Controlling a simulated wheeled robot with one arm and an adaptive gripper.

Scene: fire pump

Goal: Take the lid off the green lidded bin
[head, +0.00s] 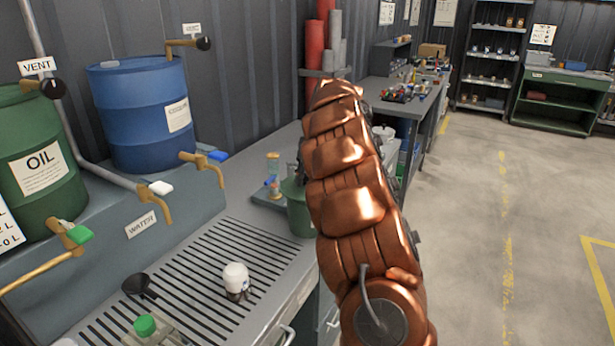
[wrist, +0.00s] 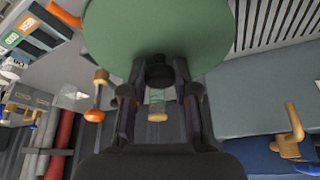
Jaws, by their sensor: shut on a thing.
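The green lidded bin (head: 300,212) stands at the right edge of the bench in the head view, partly hidden behind my copper-coloured arm. In the wrist view the round green lid (wrist: 150,28) fills the top middle, with a dark knob (wrist: 159,75) on it. My gripper (wrist: 160,72) is shut on this knob, one finger on each side. In the head view my gripper is hidden behind the arm. I cannot tell whether the lid rests on the bin or is apart from it.
The slotted drain grille (head: 190,290) holds a white-topped item (head: 236,280) and a green-capped bottle (head: 146,328). A blue drum (head: 140,115) and a green oil drum (head: 40,160) with taps stand behind at left. Open floor (head: 480,240) lies to the right.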

